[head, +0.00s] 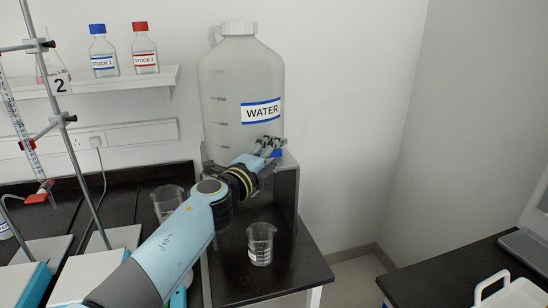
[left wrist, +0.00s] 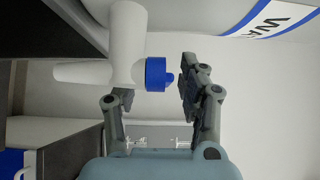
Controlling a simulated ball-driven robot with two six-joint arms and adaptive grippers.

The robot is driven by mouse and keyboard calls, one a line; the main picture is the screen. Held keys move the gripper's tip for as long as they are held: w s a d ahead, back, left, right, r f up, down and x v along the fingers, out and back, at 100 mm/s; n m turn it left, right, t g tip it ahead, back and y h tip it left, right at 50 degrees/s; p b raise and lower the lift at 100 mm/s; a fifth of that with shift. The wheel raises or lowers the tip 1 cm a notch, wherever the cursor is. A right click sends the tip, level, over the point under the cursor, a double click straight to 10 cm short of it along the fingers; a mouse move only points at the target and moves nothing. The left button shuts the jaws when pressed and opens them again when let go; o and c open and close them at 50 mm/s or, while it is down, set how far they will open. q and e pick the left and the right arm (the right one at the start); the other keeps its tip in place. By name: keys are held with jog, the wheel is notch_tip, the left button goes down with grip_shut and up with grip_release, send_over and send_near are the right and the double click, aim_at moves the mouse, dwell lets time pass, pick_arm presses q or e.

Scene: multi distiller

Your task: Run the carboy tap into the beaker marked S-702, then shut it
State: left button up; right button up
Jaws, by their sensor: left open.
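The carboy (head: 222,100), a big translucent bottle labelled WATER, stands on a dark raised stand. Its white tap (left wrist: 122,45) with a blue knob (left wrist: 157,74) shows in the left wrist view. My left gripper (head: 271,143) is at the tap, open. In the left wrist view its fingers (left wrist: 155,88) lie on either side of the blue knob, with a gap at the right finger. A clear beaker (head: 260,246) stands on the black bench below and in front of the stand. Another clear beaker (head: 165,203) is partly behind my left arm. I cannot read S-702 on either. My right gripper is out of view.
The stand (head: 286,190) is near the bench's right edge, with a floor gap beyond. Retort stands (head: 62,118) and stirrer plates (head: 45,250) crowd the left. Stock bottles (head: 103,52) sit on a wall shelf. A white tray (head: 510,293) lies on the right bench.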

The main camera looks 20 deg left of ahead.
pick_arm(q)
jog(key=shift+w, duration=0.15)
grip_shut()
